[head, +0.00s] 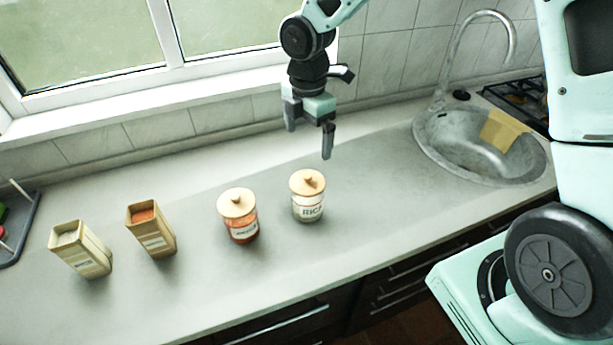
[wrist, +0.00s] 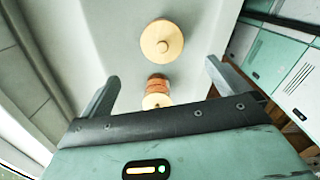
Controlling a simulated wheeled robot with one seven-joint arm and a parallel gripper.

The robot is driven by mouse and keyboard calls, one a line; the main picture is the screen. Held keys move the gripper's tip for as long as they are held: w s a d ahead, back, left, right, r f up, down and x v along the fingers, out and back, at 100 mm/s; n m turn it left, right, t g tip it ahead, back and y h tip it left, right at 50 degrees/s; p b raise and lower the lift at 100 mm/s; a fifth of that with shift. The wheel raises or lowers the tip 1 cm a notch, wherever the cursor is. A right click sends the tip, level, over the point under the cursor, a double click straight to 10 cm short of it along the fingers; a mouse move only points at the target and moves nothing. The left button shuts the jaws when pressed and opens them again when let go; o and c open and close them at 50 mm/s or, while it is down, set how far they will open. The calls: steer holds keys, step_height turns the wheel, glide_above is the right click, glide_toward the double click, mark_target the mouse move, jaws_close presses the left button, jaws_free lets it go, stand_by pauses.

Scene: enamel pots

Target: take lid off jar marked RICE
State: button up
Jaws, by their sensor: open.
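The jar marked RICE (head: 308,207) stands upright on the counter, with a round wooden lid (head: 307,182) with a small knob seated on it. A second jar (head: 241,226) with reddish contents and a similar wooden lid (head: 236,202) stands to its left; its label is too small to read. My gripper (head: 309,142) is open and empty, above the counter and behind the RICE jar, apart from it. In the wrist view, one wooden lid (wrist: 162,42) shows beyond the fingertips, and the reddish jar's lid (wrist: 157,101) shows lower, between the fingers.
Two open tins (head: 82,250) (head: 152,230) stand farther left on the counter (head: 200,290). A dark tray (head: 22,232) is at the far left. A sink (head: 450,145) with a tap and a yellowish cloth (head: 503,131) is at the right. The counter between the RICE jar and the sink is clear.

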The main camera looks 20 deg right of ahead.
steer(key=p, duration=0.1)
glide_above(308, 175)
steer(key=f, duration=0.7)
steer(key=shift+w, duration=0.2)
steer(key=shift+s+f+p, duration=0.2)
steer(key=shift+f+p, duration=1.15)
steer(key=shift+f, duration=1.35)
steer(key=c, duration=0.9)
